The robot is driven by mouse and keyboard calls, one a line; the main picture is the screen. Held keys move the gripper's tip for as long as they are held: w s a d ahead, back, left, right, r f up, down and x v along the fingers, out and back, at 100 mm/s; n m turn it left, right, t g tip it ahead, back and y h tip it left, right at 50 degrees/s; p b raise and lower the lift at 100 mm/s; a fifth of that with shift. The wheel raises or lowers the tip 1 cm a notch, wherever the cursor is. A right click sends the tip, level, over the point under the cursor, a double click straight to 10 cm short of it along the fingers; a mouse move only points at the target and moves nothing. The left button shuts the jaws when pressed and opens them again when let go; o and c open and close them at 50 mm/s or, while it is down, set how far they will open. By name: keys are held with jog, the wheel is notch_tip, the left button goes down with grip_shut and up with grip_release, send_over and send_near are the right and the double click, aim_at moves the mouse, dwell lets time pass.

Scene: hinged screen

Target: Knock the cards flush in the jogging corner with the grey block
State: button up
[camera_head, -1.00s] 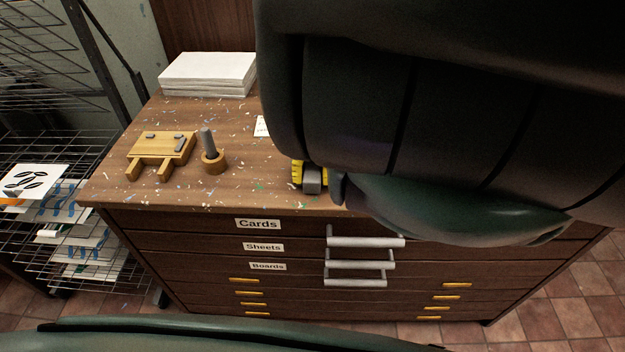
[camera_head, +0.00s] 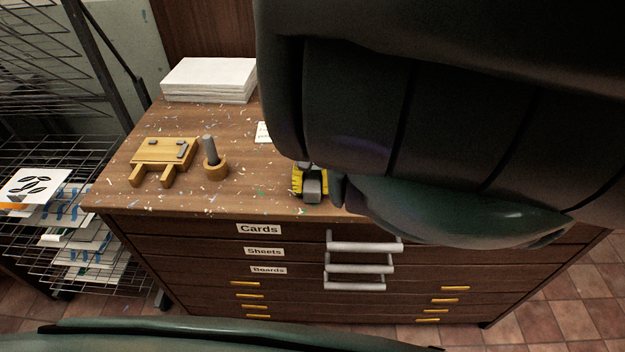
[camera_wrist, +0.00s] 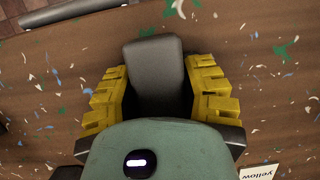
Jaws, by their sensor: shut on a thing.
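The grey block (camera_wrist: 155,72) is between the yellow fingers of my gripper (camera_wrist: 160,88) in the wrist view. My gripper is shut on it. In the head view the block (camera_head: 312,190) shows in front of the fingers, near the front edge of the wooden cabinet top. I cannot tell whether the block touches the top. My arm covers the right part of the cabinet top. I see no jogging corner and no stack of cards for certain.
On the cabinet top (camera_head: 240,185) stand a wooden jig (camera_head: 160,152), a grey peg in a wooden holder (camera_head: 213,165) and a stack of white paper (camera_head: 210,75). A small white card (camera_head: 262,132) is partly behind my arm. Drawer handles (camera_head: 362,245) stick out in front.

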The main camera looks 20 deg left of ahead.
jog(key=shift+s, duration=0.15)
notch_tip(320, 180, up, 7)
jog(key=p, duration=0.7)
jog(key=shift+r, duration=0.1)
dwell(0.4)
